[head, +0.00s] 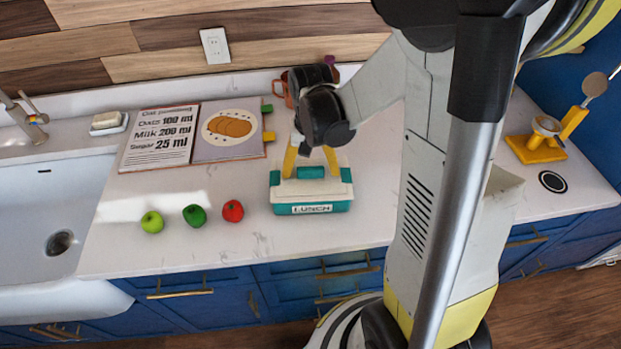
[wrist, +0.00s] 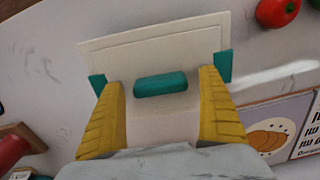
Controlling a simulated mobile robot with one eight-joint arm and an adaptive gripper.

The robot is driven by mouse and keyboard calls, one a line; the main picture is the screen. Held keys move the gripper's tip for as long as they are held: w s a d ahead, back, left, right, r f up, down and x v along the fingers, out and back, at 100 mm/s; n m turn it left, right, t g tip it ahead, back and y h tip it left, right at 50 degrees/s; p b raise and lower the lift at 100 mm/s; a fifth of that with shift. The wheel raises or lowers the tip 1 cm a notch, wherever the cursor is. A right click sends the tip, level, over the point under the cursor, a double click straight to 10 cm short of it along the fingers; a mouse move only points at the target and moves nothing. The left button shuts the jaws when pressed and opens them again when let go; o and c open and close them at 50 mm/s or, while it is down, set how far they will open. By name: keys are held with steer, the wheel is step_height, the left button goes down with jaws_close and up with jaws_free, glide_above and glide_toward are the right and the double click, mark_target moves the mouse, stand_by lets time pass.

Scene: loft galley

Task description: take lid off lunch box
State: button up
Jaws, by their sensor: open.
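The lunch box (head: 312,209) is teal with a "LUNCH" label on its front and stands on the white counter. Its cream lid (head: 283,190) is on top, with a teal handle (head: 310,172) in the middle; the lid and its handle (wrist: 160,84) also show in the wrist view. My gripper (head: 310,170) is over the lid with its yellow fingers pointing down, one on each side of the handle. In the wrist view my gripper (wrist: 163,100) is open, with gaps between its fingers and the handle. I cannot tell if the fingertips touch the lid.
A lime (head: 152,222), a green pepper (head: 195,215) and a red tomato (head: 232,210) sit left of the box. An open recipe book (head: 190,140) lies behind them. A reddish mug (head: 290,92) is behind my gripper. A sink (head: 45,210) is at the left.

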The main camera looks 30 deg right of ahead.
steer(key=c, duration=1.3)
steer(key=shift+r, duration=0.1)
